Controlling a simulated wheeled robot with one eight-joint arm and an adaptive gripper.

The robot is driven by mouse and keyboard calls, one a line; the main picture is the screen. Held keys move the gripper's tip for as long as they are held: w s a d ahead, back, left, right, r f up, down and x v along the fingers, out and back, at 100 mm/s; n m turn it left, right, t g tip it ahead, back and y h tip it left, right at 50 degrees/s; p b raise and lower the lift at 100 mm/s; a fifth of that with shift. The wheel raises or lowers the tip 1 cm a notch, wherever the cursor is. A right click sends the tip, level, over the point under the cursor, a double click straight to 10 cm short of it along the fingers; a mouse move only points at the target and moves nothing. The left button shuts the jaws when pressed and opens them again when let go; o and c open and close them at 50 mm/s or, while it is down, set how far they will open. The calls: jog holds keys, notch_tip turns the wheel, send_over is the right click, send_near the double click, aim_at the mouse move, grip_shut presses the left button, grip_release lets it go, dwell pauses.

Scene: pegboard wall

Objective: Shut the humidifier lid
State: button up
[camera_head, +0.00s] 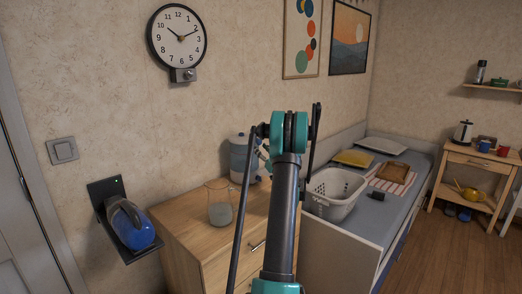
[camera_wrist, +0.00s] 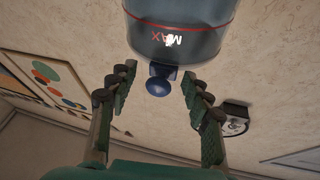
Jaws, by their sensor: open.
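The humidifier (camera_head: 240,158) stands on the wooden dresser near the wall, with a pale top and a bluish tank. My arm partly covers its right side. In the wrist view, which looks upside down, the humidifier's tank (camera_wrist: 185,22) fills the top, with a red line and the word MAX. A dark blue knob (camera_wrist: 158,85) sticks out from its end. My gripper (camera_wrist: 158,72) is open, with a finger on either side of the knob and gaps to both. I cannot tell the lid's exact angle.
A glass jug (camera_head: 220,208) stands on the dresser (camera_head: 185,228) in front of the humidifier. A white basket (camera_head: 335,195) sits on the bed end at right. A wall clock (camera_head: 177,36) hangs above; a wall shelf with a blue object (camera_head: 130,224) is at left.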

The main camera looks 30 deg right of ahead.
jog(key=v, duration=1.2)
dwell(0.3)
